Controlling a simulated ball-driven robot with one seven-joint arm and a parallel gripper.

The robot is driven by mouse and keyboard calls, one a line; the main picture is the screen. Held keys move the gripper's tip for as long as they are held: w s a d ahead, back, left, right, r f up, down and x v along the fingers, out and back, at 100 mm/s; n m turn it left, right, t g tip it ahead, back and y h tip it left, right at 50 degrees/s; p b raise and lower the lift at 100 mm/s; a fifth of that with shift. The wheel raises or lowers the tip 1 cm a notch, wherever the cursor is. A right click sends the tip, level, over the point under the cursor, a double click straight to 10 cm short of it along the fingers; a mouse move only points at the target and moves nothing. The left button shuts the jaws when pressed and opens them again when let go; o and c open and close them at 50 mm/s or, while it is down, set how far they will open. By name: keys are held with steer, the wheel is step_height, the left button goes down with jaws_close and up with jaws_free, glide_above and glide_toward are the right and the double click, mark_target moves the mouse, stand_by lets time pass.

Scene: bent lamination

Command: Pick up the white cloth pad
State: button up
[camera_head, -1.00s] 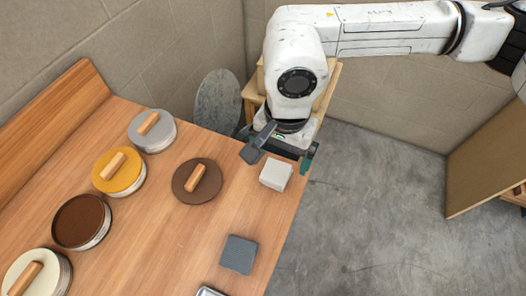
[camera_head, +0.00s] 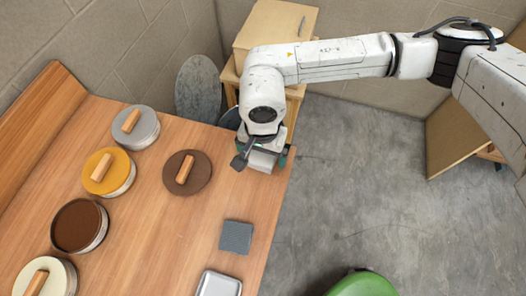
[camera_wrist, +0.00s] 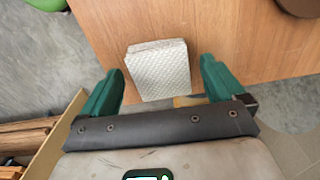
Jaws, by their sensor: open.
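The white cloth pad (camera_wrist: 160,70) is a pale, textured, stacked block on the wooden table (camera_wrist: 255,45), close to its edge. In the wrist view it lies between the two green fingers of my gripper (camera_wrist: 162,74), with a gap on each side. In the head view my gripper (camera_head: 262,160) is pointed down over the pad (camera_head: 262,161), which is mostly hidden beneath it. My gripper is open and holds nothing. Whether the fingertips reach down beside the pad is hard to tell.
A dark brown disc with a wooden handle (camera_head: 187,172) sits left of the pad. A grey square pad (camera_head: 236,237) and a metal tray (camera_head: 218,284) lie nearer. Several round lidded pots, including a yellow one (camera_head: 108,171), line the left. A wooden cabinet (camera_head: 275,30) stands behind.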

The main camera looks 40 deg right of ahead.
steer(key=shift+f, duration=0.4)
steer(key=c, duration=1.1)
steer(key=shift+r, duration=0.5)
steer(key=s+a+r+b, duration=0.1)
steer(key=s+a+r, duration=0.1)
steer(key=s+r, duration=0.2)
steer(key=s+a+r+b, duration=0.2)
steer(key=s+a+r, duration=0.1)
steer(key=s+r, duration=0.1)
steer(key=s+a+r+b, duration=0.2)
steer(key=s+r, duration=0.2)
steer(key=shift+a, duration=0.15)
